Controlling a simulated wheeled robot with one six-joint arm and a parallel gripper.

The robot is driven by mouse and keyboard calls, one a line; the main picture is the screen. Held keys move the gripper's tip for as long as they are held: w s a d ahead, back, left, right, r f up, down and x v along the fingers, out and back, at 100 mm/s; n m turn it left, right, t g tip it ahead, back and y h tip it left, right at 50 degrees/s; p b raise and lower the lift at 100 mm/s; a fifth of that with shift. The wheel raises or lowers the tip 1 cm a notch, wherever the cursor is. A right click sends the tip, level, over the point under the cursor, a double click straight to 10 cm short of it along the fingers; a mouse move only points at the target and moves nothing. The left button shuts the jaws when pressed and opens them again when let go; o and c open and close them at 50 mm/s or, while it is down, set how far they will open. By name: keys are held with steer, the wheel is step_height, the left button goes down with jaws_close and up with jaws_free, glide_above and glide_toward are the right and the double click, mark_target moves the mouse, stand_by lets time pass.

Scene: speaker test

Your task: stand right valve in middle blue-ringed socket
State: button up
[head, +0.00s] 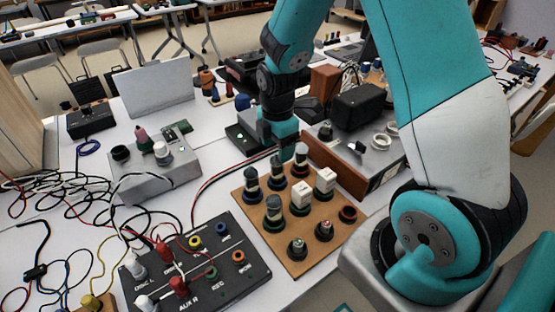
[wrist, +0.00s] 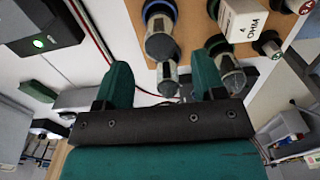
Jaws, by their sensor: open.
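Valves with dark caps stand on a brown board (head: 252,216). The far row has a left one (head: 250,180), a middle one (head: 277,171) and a right valve (head: 301,156). Another valve (head: 273,207) stands nearer. My gripper (head: 286,147) is low at the board's far edge, close to the right valve. In the wrist view its two fingers (wrist: 163,68) are apart, with valve tops beyond them and nothing visibly clamped.
White blocks (head: 325,180) stand beside the valves.

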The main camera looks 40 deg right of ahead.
step_height(320, 180, up, 6)
steer(key=shift+f, duration=0.25)
steer(key=s+a+r+m+y, duration=0.2)
steer(key=s+a+r+m, duration=0.3)
steer(key=s+a, duration=0.3)
steer(key=s+a+r+m+y, duration=0.2)
steer(key=s+a+r+m, duration=0.4)
steer(key=s, duration=0.6)
step_height(320, 180, up, 2)
steer(key=a, duration=0.2)
steer(key=shift+a+r, duration=0.15)
steer(key=shift+a, duration=0.2)
steer(key=shift+r, duration=0.1)
steer(key=shift+w+r+p, duration=0.1)
steer(key=shift+r+p, duration=0.65)
steer(key=shift+p, duration=0.1)
steer(key=shift+c, duration=0.5)
